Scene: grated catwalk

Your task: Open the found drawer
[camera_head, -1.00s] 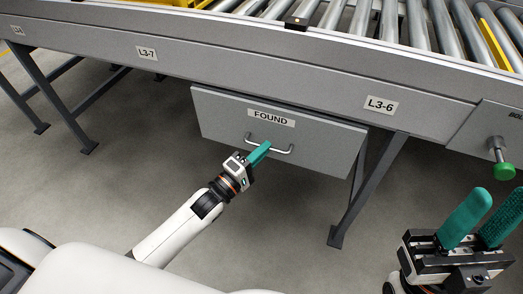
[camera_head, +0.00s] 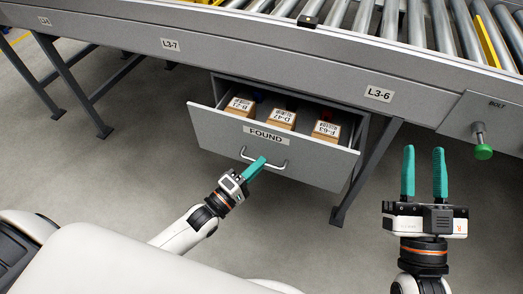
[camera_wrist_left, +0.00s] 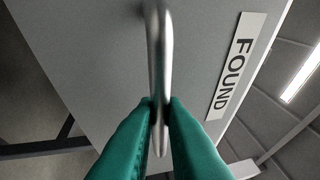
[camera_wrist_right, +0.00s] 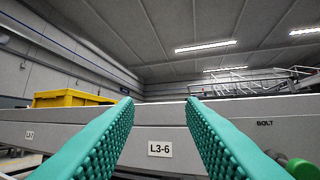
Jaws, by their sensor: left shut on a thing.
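The grey drawer labelled FOUND (camera_head: 222,121) hangs under the conveyor and is pulled out, its inside showing from above. Three labelled brown boxes lie in it: B-21 (camera_head: 240,104), D-47 (camera_head: 283,119) and F-63 (camera_head: 326,130). Darker items behind them are hard to make out. My left gripper (camera_head: 262,162) is shut on the drawer's metal bar handle (camera_head: 280,167); in the left wrist view the green fingers (camera_wrist_left: 160,110) close on both sides of the bar. My right gripper (camera_head: 424,172) is open and empty, right of the drawer.
The roller conveyor (camera_head: 400,60) runs above the drawer. A green knob (camera_head: 483,151) sticks out at the right, near my right gripper. A slanted support leg (camera_head: 365,175) stands right of the drawer. The floor in front is clear.

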